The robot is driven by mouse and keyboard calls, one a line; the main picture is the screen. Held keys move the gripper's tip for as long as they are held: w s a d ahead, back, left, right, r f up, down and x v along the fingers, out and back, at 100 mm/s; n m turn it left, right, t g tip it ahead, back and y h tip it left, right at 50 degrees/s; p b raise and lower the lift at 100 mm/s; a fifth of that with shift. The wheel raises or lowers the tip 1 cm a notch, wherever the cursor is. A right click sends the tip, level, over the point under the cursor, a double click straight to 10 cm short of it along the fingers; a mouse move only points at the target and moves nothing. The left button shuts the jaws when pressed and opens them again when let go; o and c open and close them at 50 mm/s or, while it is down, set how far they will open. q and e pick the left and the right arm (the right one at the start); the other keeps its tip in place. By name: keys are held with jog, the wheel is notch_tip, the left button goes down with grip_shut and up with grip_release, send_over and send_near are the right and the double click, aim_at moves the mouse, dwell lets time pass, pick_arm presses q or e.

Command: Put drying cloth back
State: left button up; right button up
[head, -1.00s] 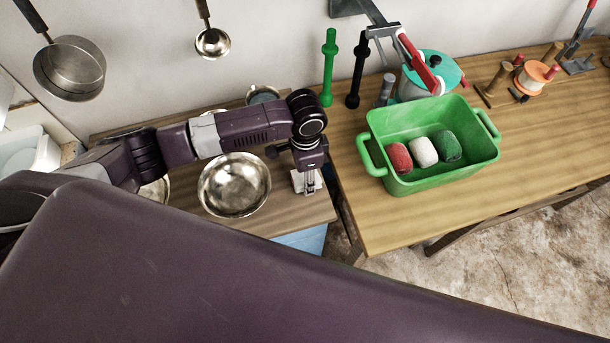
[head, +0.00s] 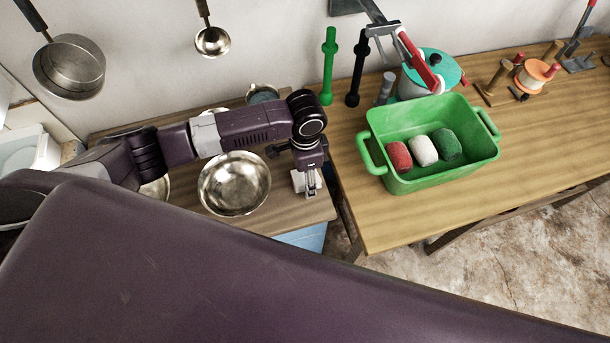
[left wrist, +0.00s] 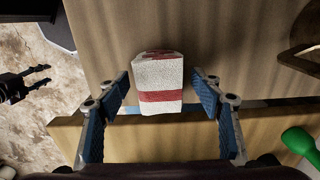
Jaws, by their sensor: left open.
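A folded white cloth with red stripes (left wrist: 160,82) rests on a wooden tabletop in the left wrist view. In the head view a small white part of it (head: 297,180) shows beside my left gripper (head: 311,192), at the right end of the left table. My left gripper (left wrist: 166,108) is open, with its blue-padded fingers on either side of the cloth and visible gaps between. The gripper hides part of the cloth in the head view. A dark gripper, apparently my right one (left wrist: 40,77), shows small at the left edge of the left wrist view.
A metal bowl (head: 234,184) stands left of my gripper. Across a gap, the right table (head: 390,225) bears a green tub (head: 430,184) with red, white and dark green rolls, plus a green post (head: 328,65) and a black post (head: 358,70). Ladles hang on the wall.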

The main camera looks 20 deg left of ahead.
pick_arm(q)
notch_tip(320, 180, up, 12)
jog(key=b, duration=0.2)
jog(key=shift+f, duration=0.1)
dwell(0.5)
